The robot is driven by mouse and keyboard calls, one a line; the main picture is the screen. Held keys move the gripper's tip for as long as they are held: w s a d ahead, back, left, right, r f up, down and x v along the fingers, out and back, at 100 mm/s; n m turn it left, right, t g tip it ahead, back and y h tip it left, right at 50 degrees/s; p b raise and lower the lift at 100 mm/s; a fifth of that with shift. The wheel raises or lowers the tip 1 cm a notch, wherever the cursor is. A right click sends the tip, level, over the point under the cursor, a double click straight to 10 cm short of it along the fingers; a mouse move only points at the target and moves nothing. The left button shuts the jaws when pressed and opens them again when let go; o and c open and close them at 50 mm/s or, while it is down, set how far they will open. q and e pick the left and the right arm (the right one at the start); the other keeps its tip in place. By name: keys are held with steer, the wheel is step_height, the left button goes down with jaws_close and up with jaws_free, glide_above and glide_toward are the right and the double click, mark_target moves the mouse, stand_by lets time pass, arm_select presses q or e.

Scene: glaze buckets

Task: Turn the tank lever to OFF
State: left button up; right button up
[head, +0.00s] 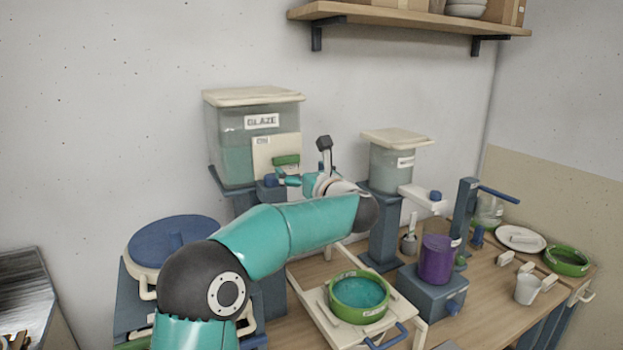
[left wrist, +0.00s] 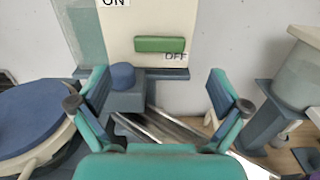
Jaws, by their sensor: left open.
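The glaze tank (head: 225,150) is a clear box of teal glaze with a cream lid and a GLAZE label. On its front is a cream plate (head: 262,150), marked ON at the top and OFF at the lower right in the left wrist view. The green tank lever (head: 286,160) lies level across the plate; in the left wrist view the lever (left wrist: 160,45) has its right end just above the OFF mark. My left gripper (left wrist: 158,105) is open and empty, its fingers spread either side of the view, apart from the lever. It shows small in the head view (head: 290,180). My right gripper is out of view.
A blue spout block (left wrist: 123,80) sits below the plate. A blue-lidded bucket (head: 175,238) stands left, and a green basin of teal glaze (head: 358,295) in front. A smaller tank (head: 392,165) on a blue post stands right. A purple pot (head: 437,262) stands nearby.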

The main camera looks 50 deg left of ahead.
arm_select(q)
steer(key=v, duration=0.5)
steer(key=shift+d, duration=0.2)
steer(key=shift+f, duration=0.1)
